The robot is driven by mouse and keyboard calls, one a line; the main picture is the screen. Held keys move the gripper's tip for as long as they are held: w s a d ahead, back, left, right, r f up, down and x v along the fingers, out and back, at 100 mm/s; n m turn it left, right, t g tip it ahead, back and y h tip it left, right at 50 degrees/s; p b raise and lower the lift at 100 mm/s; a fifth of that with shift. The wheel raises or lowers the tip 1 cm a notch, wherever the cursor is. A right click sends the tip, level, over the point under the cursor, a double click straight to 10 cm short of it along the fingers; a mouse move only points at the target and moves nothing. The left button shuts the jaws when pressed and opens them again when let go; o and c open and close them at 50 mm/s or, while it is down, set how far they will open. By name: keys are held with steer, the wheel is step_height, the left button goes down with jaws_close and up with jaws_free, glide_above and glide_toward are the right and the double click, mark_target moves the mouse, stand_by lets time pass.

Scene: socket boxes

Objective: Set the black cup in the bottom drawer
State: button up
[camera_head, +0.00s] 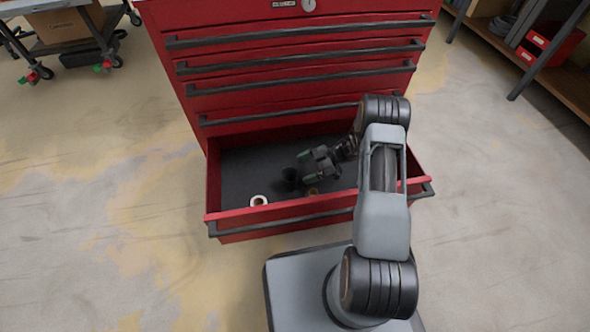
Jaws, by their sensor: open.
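The bottom drawer (245,218) of the red tool chest is pulled out. The black cup (290,176) is small and dark against the drawer's dark floor, inside the drawer near its middle. My gripper (302,168) is over the drawer, open, with its fingertips just beside the cup. The cup looks free of the jaws, but the dark colours make its exact contact with the fingers and the floor hard to tell.
A white ring-shaped item (259,200) lies in the drawer at the front left, and a brown ring (313,191) lies right of the cup. The drawers above (300,70) are shut. A cart (75,35) stands at upper left, shelving (545,50) at upper right. Floor beside the chest is clear.

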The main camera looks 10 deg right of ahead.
steer(key=shift+p+v, duration=0.75)
steer(key=shift+v, duration=2.15)
